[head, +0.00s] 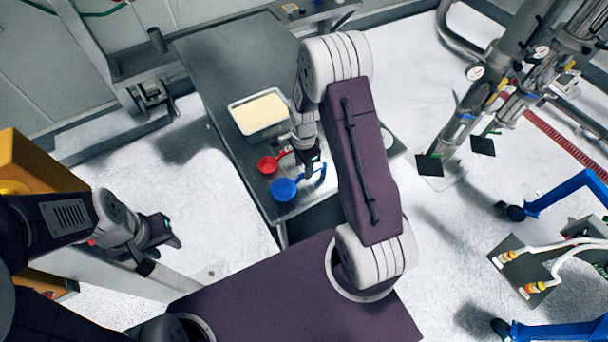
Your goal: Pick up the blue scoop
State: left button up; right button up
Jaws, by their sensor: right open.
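The blue scoop (284,189) lies on the near end of the dark grey table (215,60), with its handle reaching right and up. My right gripper (312,170) points down at the handle of the blue scoop and is open. Whether the fingers straddle or touch the handle I cannot tell. A red scoop (267,164) lies just behind the blue one, its handle partly hidden by my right gripper. My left gripper (165,244) is off to the left over the floor, away from the table; its finger gap is not clear.
A metal tray (236,118) of pale yellow powder stands on the table behind the scoops. Pipes and gauges (475,72) stand at the right. The table's near edge is close to the blue scoop.

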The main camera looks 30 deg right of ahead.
aim_at(299, 181)
jog(key=shift+s+d+f, duration=0.1)
jog(key=shift+s+d+f+p, duration=0.15)
jog(key=shift+d+f+p, duration=0.1)
jog(key=shift+f+p, duration=0.25)
jog(key=shift+s+d+f+p, duration=0.2)
jog(key=shift+f+p, duration=0.1)
jog(key=shift+f, duration=0.35)
jog(key=shift+w+f, duration=0.2)
jog(key=shift+f, duration=0.9)
jog(key=shift+w+f, duration=0.2)
pick_arm(q)
jog(key=shift+s+r, duration=0.3)
jog(key=shift+r, duration=0.65)
pick_arm(e)
jog(key=shift+s+r, duration=0.1)
jog(key=shift+s, duration=0.05)
grip_shut()
pick_arm(q)
jog(key=shift+f, duration=0.1)
pick_arm(e)
jog(key=shift+r, duration=0.1)
